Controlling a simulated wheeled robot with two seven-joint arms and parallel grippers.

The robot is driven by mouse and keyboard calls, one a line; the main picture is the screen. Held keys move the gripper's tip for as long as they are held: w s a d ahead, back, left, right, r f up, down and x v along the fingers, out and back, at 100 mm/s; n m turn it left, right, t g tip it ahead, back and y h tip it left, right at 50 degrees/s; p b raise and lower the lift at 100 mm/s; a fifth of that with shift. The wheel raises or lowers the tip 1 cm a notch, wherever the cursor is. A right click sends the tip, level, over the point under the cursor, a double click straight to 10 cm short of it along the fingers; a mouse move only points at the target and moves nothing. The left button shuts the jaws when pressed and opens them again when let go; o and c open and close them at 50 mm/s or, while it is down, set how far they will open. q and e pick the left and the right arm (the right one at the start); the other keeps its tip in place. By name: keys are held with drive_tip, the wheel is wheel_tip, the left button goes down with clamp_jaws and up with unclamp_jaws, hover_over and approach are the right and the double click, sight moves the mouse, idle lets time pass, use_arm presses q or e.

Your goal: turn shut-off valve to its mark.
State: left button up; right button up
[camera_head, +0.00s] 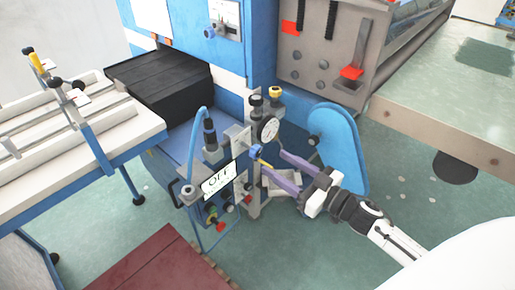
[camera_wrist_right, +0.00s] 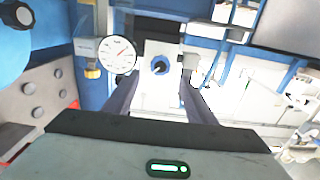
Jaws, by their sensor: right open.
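In the right wrist view a blue knob (camera_wrist_right: 160,68) sits on a pale block, straight ahead between my fingers. My right gripper (camera_head: 272,163) is open, with its purple fingers pointing at the handle from the right. The fingers also show in the right wrist view (camera_wrist_right: 161,82), apart and with nothing held between them. Contact with the handle cannot be told. The valve's mark is too small to make out. My left gripper is not in view.
A round gauge (camera_head: 268,129) is just above my right fingers. A blue rounded guard (camera_head: 340,145) stands close behind the right gripper. Control buttons (camera_head: 216,222) are below the OFF plate. A white slatted table (camera_head: 70,140) is at left.

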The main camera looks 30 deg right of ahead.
sight(259, 152)
drive_tip(key=x, duration=0.7)
drive_tip(key=shift+w, duration=0.25)
drive_tip(key=shift+w+a, duration=0.2)
drive_tip(key=shift+w, duration=0.25)
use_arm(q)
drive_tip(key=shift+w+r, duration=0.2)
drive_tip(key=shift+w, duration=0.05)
use_arm(e)
drive_tip(key=shift+f, duration=0.1)
drive_tip(key=c, duration=1)
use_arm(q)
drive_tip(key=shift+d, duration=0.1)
use_arm(e)
drive_tip(key=shift+c, duration=0.2)
